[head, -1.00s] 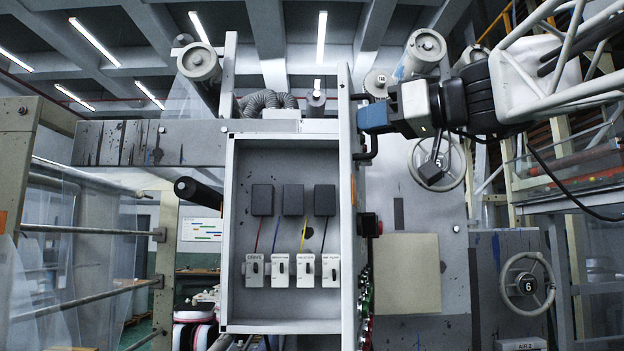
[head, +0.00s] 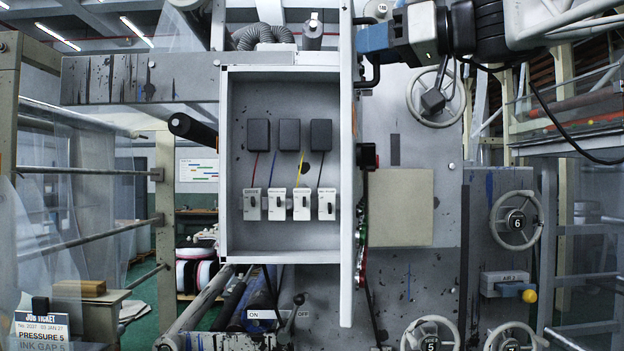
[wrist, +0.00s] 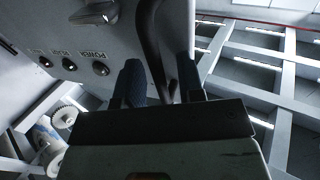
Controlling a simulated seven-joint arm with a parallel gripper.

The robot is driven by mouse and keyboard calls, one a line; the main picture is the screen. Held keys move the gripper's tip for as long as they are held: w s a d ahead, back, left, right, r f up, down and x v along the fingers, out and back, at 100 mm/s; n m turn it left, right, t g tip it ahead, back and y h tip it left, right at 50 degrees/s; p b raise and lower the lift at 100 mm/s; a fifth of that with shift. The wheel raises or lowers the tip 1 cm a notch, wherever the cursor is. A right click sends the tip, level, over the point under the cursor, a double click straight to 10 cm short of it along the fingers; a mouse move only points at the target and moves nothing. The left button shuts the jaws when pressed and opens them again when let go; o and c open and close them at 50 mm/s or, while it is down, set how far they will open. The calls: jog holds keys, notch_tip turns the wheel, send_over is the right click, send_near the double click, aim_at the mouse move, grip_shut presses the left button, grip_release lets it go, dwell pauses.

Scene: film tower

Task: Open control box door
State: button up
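The grey control box (head: 226,160) is open at the front in the head view, with black blocks, wires and switches inside. Its door (head: 347,200) stands swung out at the right side, seen nearly edge-on. A black bar handle (head: 371,75) is on the door's right-hand face. My gripper (head: 372,38) is at the handle's upper part. In the wrist view my fingers (wrist: 158,88) are apart on either side of the black handle (wrist: 152,45), with a gap visible on the right. Whether a finger touches the bar is unclear.
A knob (wrist: 95,13) and labelled buttons (wrist: 72,62) are on the door face in the wrist view. A handwheel (head: 436,95) is behind my gripper. Open space lies in front of the box.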

aim_at(353, 46)
jog(key=shift+a, duration=0.1)
jog(key=shift+w+a, duration=0.2)
jog(key=shift+a, duration=0.85)
jog(key=shift+w+a, duration=0.15)
jog(key=shift+a, duration=0.85)
jog(key=shift+v, duration=3.85)
notch_tip(353, 46, down, 33)
jog(key=m+g+h, duration=0.3)
jog(key=m+h, duration=0.4)
jog(key=m, duration=0.1)
jog(key=shift+s+f+h, duration=0.2)
jog(key=shift+s+h, duration=0.1)
jog(key=shift+h, duration=0.1)
